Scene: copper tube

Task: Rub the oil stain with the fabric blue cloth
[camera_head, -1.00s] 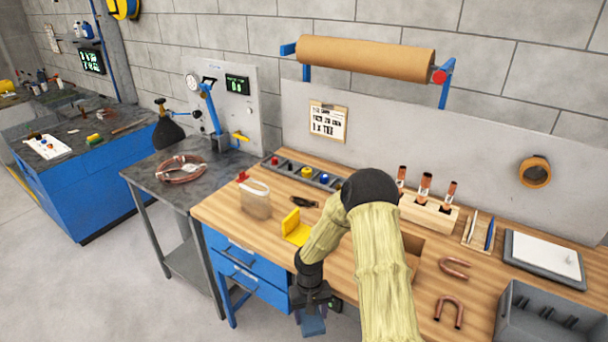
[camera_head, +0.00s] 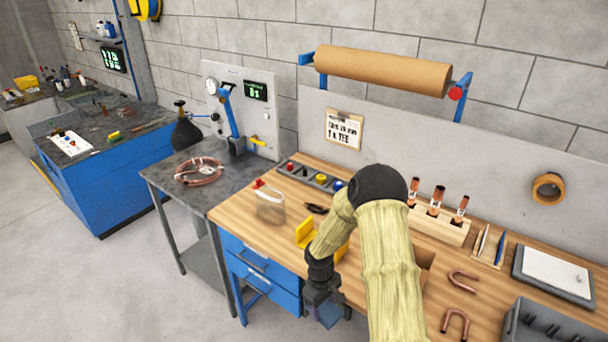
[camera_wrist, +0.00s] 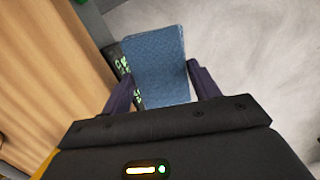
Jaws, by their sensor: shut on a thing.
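The blue cloth (camera_wrist: 155,62) shows in the wrist view as a flat, textured blue piece between my fingers. My gripper (camera_wrist: 158,78) is shut on it and holds it over the front side of the wooden bench, with grey floor behind. In the head view my gripper (camera_head: 325,298) hangs low in front of the bench edge, and a bit of the blue cloth (camera_head: 328,314) shows below it. I cannot make out an oil stain in either view.
The wooden bench (camera_head: 243,218) holds a yellow bracket (camera_head: 304,233), a copper tube stand (camera_head: 440,222), copper bends and a grey bin (camera_head: 550,325). To the left stand a dark side table (camera_head: 172,187) and a blue cabinet (camera_head: 115,190). Open floor (camera_head: 90,280) lies at front left.

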